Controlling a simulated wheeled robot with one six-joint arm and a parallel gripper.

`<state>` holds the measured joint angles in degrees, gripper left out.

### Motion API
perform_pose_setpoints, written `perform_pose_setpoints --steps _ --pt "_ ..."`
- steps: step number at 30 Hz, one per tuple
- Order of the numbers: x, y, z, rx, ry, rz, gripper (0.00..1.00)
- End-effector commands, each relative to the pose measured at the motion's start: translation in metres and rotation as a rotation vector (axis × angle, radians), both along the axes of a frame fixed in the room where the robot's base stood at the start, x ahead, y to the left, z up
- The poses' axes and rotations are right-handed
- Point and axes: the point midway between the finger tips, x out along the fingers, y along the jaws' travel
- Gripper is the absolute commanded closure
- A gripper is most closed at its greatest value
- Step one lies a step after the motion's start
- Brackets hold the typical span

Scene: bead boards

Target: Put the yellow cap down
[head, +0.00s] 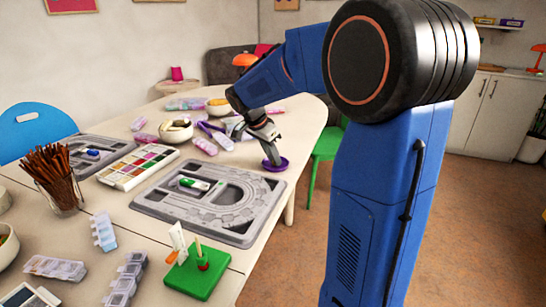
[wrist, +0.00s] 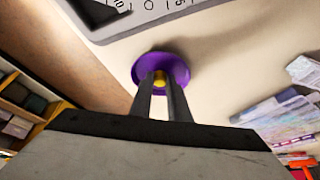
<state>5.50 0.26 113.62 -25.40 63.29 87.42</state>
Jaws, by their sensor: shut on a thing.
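My gripper (wrist: 161,85) is shut on the yellow cap (wrist: 159,78), which shows between the fingertips in the wrist view. The cap is over a round purple dish (wrist: 143,66); I cannot tell whether it touches the dish. In the head view my gripper (head: 273,160) points down at the purple dish (head: 283,168), which lies near the right edge of the table. The cap cannot be made out there.
A grey bead board (head: 150,203) lies left of the dish. A green base with pegs (head: 190,287) stands nearer. A paint box (head: 125,178) and several pouches (head: 205,146) lie beyond. The table edge is close on the right.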

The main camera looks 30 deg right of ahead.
Motion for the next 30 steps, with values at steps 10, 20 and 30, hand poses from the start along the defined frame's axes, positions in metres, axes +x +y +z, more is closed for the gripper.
perform_pose_setpoints --steps 10,20,30 --pt "0.000 0.000 -0.004 0.000 0.000 0.000 0.66" --pt "0.000 0.000 0.004 0.000 0.000 -0.001 0.66" --pt "-0.002 0.025 0.058 0.000 -0.003 0.001 0.66"
